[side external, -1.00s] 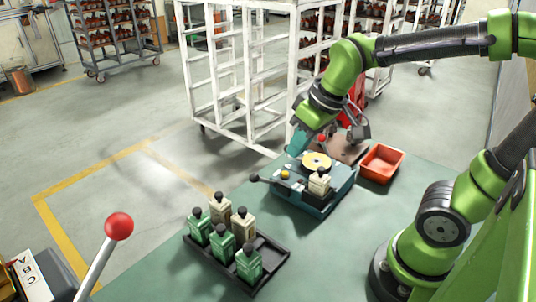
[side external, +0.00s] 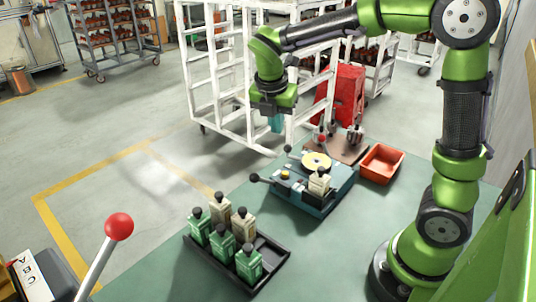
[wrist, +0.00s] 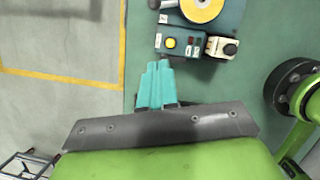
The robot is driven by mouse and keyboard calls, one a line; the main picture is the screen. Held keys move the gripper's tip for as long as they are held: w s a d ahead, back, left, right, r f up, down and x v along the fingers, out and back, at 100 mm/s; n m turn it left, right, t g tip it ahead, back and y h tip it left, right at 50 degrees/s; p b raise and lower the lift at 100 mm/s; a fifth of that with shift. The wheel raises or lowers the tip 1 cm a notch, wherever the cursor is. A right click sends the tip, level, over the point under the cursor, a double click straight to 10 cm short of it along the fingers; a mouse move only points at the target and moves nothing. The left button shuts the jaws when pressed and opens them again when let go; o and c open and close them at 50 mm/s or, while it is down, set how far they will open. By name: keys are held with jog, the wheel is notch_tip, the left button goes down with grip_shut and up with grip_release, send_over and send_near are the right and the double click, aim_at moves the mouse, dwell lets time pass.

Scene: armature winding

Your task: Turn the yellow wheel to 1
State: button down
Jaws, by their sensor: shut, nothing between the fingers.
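The yellow wheel (side external: 316,161) lies flat on top of a blue-grey machine (side external: 305,207) on the green table. It also shows at the top edge of the wrist view (wrist: 202,6), partly cut off. Any numbers on it are too small to read. My gripper (side external: 276,123), with teal fingers, is shut and empty. It hangs above and behind the wheel, to its left in the side view, apart from it. In the wrist view the closed fingertips (wrist: 158,64) point toward the machine's front box with a yellow button (wrist: 170,42).
A black tray (side external: 274,262) with several green and cream bottle-shaped pieces stands at the front. A cream piece (side external: 319,181) stands on the machine. An orange bin (side external: 382,164) lies to its right. Black-knobbed and red-knobbed levers (side external: 321,137) stick out around the machine.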

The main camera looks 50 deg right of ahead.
jog(key=shift+f, duration=0.15)
jog(key=x, duration=0.9)
jog(key=d, duration=0.1)
jog(key=w+d+f, duration=0.1)
jog(key=d, duration=0.1)
jog(key=shift+f, duration=0.15)
jog(key=shift+w+d+f, duration=0.1)
jog(key=shift+w+d, duration=0.1)
jog(key=shift+d, duration=0.3)
jog(key=shift+w+d+m, duration=0.2)
jog(key=shift+m, duration=0.1)
